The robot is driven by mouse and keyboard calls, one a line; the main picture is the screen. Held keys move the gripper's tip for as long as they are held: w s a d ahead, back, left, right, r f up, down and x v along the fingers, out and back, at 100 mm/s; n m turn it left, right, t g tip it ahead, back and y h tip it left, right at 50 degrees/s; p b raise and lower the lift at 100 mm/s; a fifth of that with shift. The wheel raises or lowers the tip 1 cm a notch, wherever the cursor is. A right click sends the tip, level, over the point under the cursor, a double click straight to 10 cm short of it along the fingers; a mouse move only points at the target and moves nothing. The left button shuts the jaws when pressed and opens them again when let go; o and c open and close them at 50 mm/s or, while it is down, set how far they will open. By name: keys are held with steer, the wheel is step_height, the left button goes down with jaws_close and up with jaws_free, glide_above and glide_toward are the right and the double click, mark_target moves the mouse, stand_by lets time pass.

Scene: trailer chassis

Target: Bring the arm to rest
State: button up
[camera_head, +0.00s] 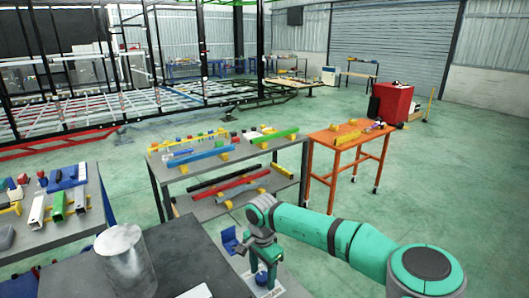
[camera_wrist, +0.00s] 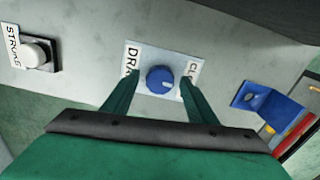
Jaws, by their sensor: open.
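My teal arm (camera_head: 325,230) reaches left across the lower part of the head view, bent down at the wrist. My gripper (camera_wrist: 160,82) is open, its two teal fingers standing apart. A blue round knob (camera_wrist: 160,79) on a white label plate shows between the fingertips in the wrist view. Whether the fingers touch it I cannot tell. The label reads in part "DRA" and "CL". The knob also shows below my gripper in the head view (camera_head: 262,279).
A white knob (camera_wrist: 34,54) and a blue bracket (camera_wrist: 267,106) flank the blue knob on the grey panel. A metal cylinder (camera_head: 125,262) stands on the dark table at left. Grey shelves (camera_head: 160,167) and an orange table (camera_head: 376,146) stand beyond. Green floor at right is clear.

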steer(key=m, duration=1.1)
steer(key=shift+m, duration=0.8)
